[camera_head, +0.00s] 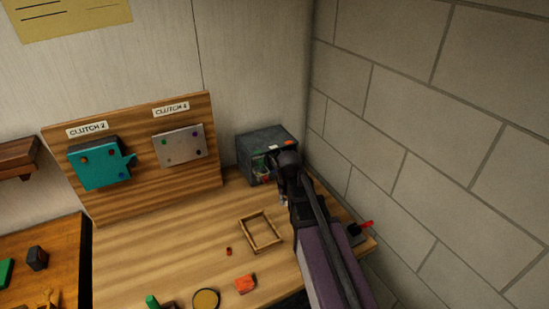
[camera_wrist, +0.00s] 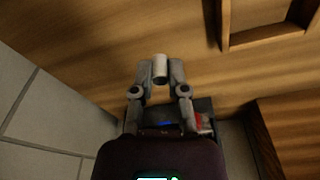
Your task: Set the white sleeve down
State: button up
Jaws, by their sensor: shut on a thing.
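The white sleeve (camera_wrist: 159,67) is a short pale cylinder between my fingertips in the wrist view. My gripper (camera_wrist: 159,72) is shut on it, with one finger on each side. The wooden worktop (camera_wrist: 110,50) lies behind the sleeve; I cannot tell whether the sleeve touches it. In the head view my gripper (camera_head: 283,198) hangs over the right part of the worktop (camera_head: 180,225), in front of the dark box and right of the square wooden frame (camera_head: 275,244). The sleeve is too small to make out clearly there.
The dark grey box (camera_head: 250,150) stands at the back right, close to the block wall (camera_head: 420,130). An upright board (camera_head: 140,160) holds teal and grey plates. Several small parts lie at the front, including a red piece (camera_head: 245,284). The worktop left of the frame is mostly clear.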

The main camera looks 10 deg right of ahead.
notch_tip(320, 180, up, 10)
jog(key=d+n+y+p, duration=0.1)
jog(key=n+p, duration=0.6)
jog(key=p, duration=0.2)
jog(key=shift+n+p, duration=0.4)
jog(key=shift+r, duration=0.1)
jog(key=b, duration=0.1)
send_near(276, 157)
jog(key=s+f, duration=0.4)
jog(key=shift+s, duration=0.15)
jog(key=shift+w, duration=0.4)
jog(key=shift+w+f+b, duration=0.3)
jog(key=shift+f+b, duration=0.25)
jog(key=shift+b, duration=0.25)
jog(key=shift+a+f+b, duration=0.1)
jog(key=shift+f+b, duration=1.1)
jog(key=shift+f, duration=0.05)
